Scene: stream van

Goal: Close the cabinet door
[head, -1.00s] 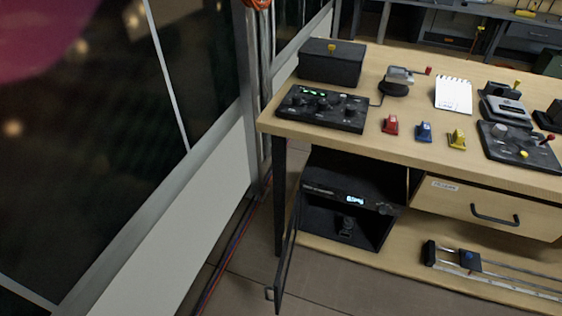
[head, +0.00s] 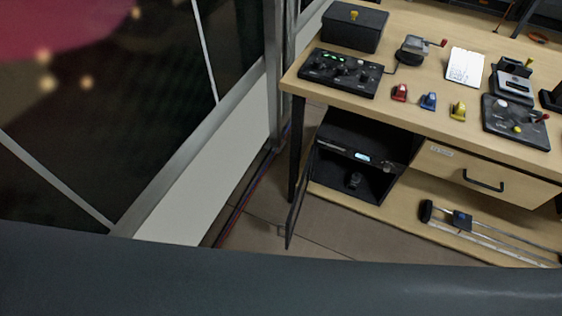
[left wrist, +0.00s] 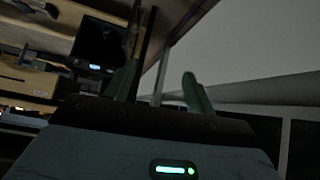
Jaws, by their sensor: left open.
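The cabinet (head: 375,143) is a dark box on the lower shelf under the wooden table, with a lit display on its front and a small dark object inside. Its dark, thin door (head: 299,205) stands open, swung out from the left side and seen nearly edge-on. In the left wrist view the dark cabinet opening (left wrist: 98,40) is at the upper left, beyond my fingers. My left gripper (left wrist: 160,85) is open, its two greenish fingers apart with nothing seen held between them. My left gripper is not visible in the head view. My right gripper is in neither view.
The table (head: 400,105) carries a control panel (head: 340,73), a black box (head: 354,28) and several small coloured items. A drawer (head: 490,178) is right of the cabinet. A glass wall with a pale lower panel (head: 200,180) runs along the left. Floor is clear before the door.

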